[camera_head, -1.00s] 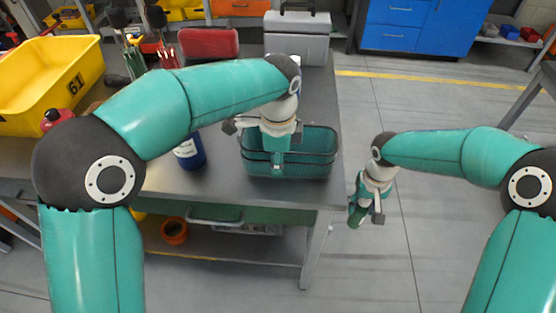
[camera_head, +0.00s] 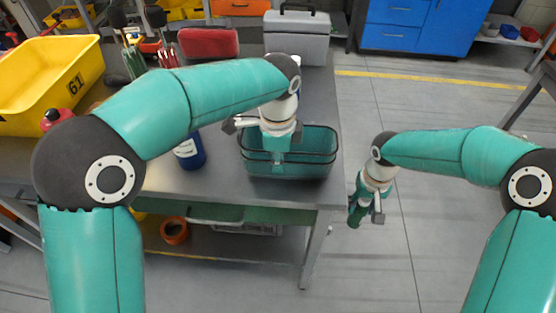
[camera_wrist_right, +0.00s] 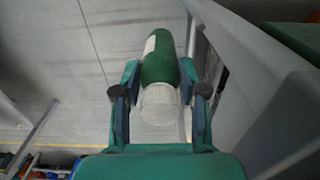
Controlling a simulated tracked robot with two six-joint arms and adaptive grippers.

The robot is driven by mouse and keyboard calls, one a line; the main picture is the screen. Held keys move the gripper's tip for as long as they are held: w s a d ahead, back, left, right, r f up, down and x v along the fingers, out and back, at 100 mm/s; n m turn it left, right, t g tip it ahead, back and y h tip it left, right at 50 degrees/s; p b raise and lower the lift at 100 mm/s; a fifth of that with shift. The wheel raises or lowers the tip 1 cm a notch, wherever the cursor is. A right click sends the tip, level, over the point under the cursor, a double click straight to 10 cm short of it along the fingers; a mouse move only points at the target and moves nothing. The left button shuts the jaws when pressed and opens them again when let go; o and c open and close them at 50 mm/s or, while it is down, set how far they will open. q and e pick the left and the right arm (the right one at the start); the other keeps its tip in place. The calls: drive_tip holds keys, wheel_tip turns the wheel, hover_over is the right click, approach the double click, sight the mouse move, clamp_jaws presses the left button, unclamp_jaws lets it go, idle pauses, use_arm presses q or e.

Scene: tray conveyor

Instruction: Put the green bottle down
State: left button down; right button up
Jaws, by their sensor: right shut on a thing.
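The green bottle (camera_wrist_right: 158,62) is between the fingers of my right gripper (camera_wrist_right: 160,78) in the right wrist view. It has a pale cap and a white label patch. My right gripper is shut on it. In the head view the green bottle (camera_head: 354,216) hangs tilted above the floor, just right of the table's edge. My left gripper (camera_head: 277,160) is over the near side of a teal basket (camera_head: 318,176) on the table. Its fingers are partly hidden, so I cannot tell whether it holds the rim.
The metal table (camera_head: 222,182) carries a blue container (camera_head: 190,153), a yellow bin (camera_head: 40,85) at left and a grey case (camera_head: 297,40) at the back. A red case (camera_head: 208,43) lies behind my left arm. An orange ring-shaped pot (camera_head: 174,231) is below.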

drive_tip(key=shift+w, duration=0.1)
drive_tip(key=w+r+n, duration=0.4)
drive_tip(key=w+r, duration=0.3)
drive_tip(key=r, duration=0.4)
wheel_tip(320, 180, up, 18)
drive_tip(key=n, duration=1.4)
hover_over(315, 135)
drive_tip(key=s, duration=0.4)
drive_tip(key=shift+w+a+f, duration=0.1)
drive_tip(key=shift+a+f, duration=0.05)
drive_tip(key=shift+f, duration=2.25)
drive_tip(key=shift+a+f, duration=0.1)
drive_tip(key=shift+f, duration=2.3)
